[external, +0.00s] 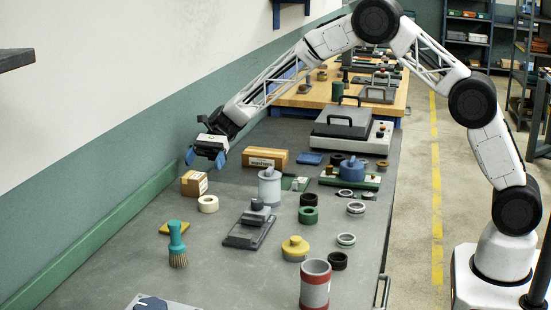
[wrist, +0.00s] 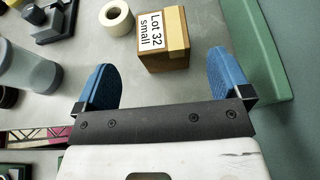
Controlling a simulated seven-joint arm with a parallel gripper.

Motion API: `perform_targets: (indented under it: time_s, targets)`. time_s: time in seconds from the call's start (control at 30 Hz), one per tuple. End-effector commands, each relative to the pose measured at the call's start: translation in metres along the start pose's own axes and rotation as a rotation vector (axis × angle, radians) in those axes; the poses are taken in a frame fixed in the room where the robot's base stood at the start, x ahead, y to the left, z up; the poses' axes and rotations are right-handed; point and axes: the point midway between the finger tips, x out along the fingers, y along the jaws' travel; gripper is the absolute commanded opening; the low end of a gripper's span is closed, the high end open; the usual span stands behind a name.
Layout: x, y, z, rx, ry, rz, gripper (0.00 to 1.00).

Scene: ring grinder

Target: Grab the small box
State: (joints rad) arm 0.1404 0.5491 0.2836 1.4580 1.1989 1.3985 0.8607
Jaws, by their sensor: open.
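The small box (external: 194,184) is a brown carton near the left side of the grey bench in the external view. In the wrist view the small box (wrist: 163,41) shows a white label reading "Lot 32 small". My gripper (external: 205,157) is above the bench, a little beyond the box. Its blue fingers are open and empty. In the wrist view my gripper (wrist: 164,75) has one finger on each side, and the box lies ahead of the gap between them, not visibly touched.
A white tape roll (external: 208,204) stands close beside the box; it also shows in the wrist view (wrist: 116,18). A longer carton (external: 265,158) and a grey cylinder (external: 269,188) are to the right. A green ledge (wrist: 262,50) runs along the wall side.

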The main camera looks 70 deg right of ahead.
Motion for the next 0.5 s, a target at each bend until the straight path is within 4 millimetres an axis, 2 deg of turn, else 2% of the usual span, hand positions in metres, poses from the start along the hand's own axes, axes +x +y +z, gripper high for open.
perform_targets:
  time_s: [0.5]
  targets:
    - [0.026,0.0,0.0,0.0,0.001,0.0,0.96]
